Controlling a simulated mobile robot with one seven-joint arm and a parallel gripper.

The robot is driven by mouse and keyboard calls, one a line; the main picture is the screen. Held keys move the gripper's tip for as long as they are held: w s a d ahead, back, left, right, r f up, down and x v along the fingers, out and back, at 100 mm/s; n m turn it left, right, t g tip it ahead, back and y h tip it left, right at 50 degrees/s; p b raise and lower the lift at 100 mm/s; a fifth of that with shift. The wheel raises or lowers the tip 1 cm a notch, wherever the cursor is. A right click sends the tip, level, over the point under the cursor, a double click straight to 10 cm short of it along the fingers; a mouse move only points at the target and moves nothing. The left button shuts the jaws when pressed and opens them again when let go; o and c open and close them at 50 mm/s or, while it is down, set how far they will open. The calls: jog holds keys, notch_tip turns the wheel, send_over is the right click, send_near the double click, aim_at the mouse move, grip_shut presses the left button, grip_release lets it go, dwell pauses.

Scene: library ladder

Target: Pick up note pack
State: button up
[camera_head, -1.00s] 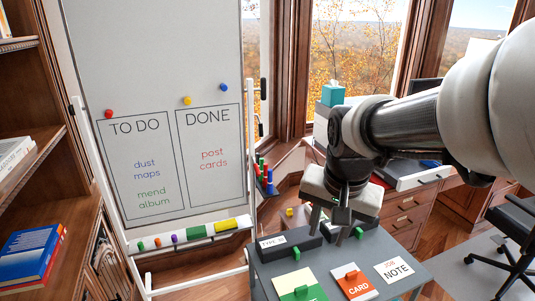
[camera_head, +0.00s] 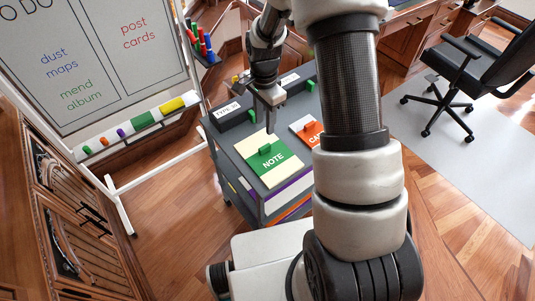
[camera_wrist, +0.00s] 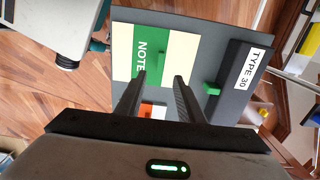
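The note pack (camera_head: 285,168) is a flat cream and green block with a raised green tab (camera_head: 265,149) and the word NOTE. I cannot tell the height of the gap.
An orange card pack (camera_head: 306,126) lies right of the note pack, partly behind my arm. A dark TYPE 30 box (camera_head: 229,118) and another dark box (camera_head: 285,84) stand along the cart's back. An office chair (camera_head: 480,65) stands at the right. A whiteboard (camera_head: 90,60) is at the left.

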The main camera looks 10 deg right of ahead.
aim_at(265, 147)
notch_tip(265, 147, down, 12)
grip_shut()
dwell(0.6)
